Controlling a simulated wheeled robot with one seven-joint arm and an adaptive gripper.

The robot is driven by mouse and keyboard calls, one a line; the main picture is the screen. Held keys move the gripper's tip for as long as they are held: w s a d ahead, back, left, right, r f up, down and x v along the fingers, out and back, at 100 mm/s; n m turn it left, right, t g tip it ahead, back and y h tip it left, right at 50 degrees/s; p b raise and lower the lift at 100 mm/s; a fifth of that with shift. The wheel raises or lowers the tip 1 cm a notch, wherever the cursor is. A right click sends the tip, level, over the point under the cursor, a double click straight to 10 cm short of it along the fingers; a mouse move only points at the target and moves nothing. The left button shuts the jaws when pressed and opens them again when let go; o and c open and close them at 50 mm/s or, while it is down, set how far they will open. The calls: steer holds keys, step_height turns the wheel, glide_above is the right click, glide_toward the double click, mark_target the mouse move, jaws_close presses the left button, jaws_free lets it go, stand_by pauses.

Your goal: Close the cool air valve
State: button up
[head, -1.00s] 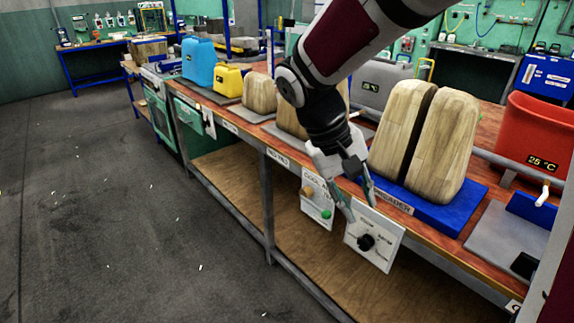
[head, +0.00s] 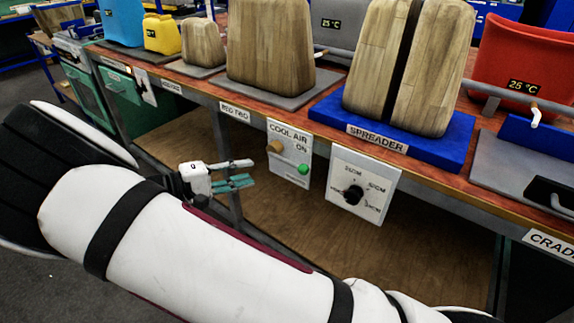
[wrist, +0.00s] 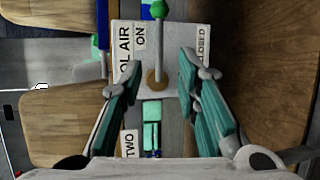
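The cool air valve sits on a white panel (head: 283,133) marked "COOL AIR ON" at the top of the bench front. A tan hub (head: 275,146) carries a lever ending in a green ball (head: 303,169), which lies to its right and a little lower. In the wrist view the lever (wrist: 158,45) runs from the tan hub (wrist: 156,79) up to the green ball (wrist: 159,9), with "CLOSED" (wrist: 202,45) at the panel's right edge. My gripper (head: 246,172) is open and empty, left of the panel. In the wrist view its fingers (wrist: 160,70) spread either side of the hub.
A white dial panel (head: 358,186) with a black knob hangs to the right, under the blue spreader base (head: 440,138). A grey bench leg (head: 226,160) stands close behind my gripper. A wooden lower shelf (head: 400,255) spans beneath the worktop.

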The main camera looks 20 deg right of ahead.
mark_target(287, 163)
steer(key=b+x, duration=0.3)
steer(key=x, duration=1)
steer(key=shift+w+d, duration=0.1)
steer(key=shift+d, duration=0.3)
jaws_close()
